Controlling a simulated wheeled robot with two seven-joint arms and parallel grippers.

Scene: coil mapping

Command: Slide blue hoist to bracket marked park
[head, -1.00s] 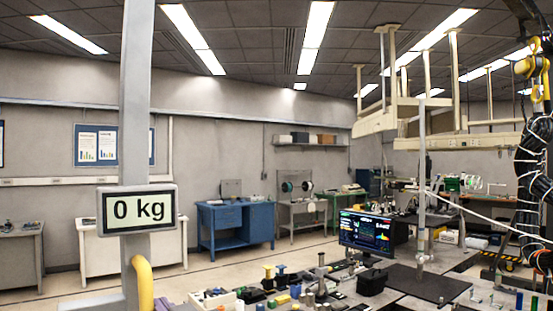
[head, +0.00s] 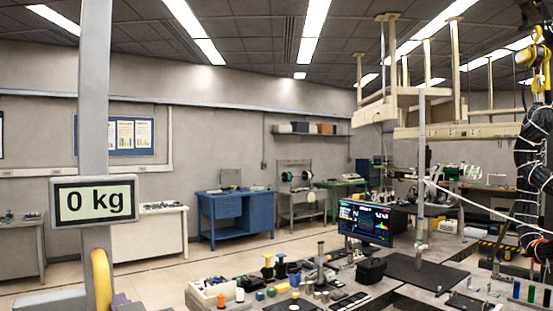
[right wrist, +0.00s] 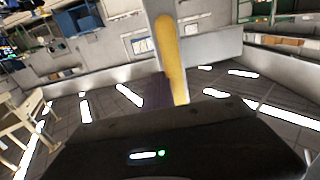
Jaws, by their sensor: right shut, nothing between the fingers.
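No blue hoist and no bracket marked park can be made out in either view. A grey post (head: 94,120) with a "0 kg" display (head: 95,201) stands at the left of the head view. A yellow handle (head: 102,280) is on its lower part. My right gripper (head: 121,299) shows only as a small purplish part at the bottom edge, close to the handle's right side. In the right wrist view the yellow handle (right wrist: 172,58) rises just beyond the shut, empty fingers (right wrist: 156,92). Contact cannot be told. My left gripper is not in view.
A yellow and black hanging assembly (head: 538,130) runs down the right edge. A pale overhead frame (head: 400,105) hangs at upper right. A bench (head: 420,295) with a monitor (head: 365,222) and small parts lies at lower right. Open floor (head: 150,270) lies behind the post.

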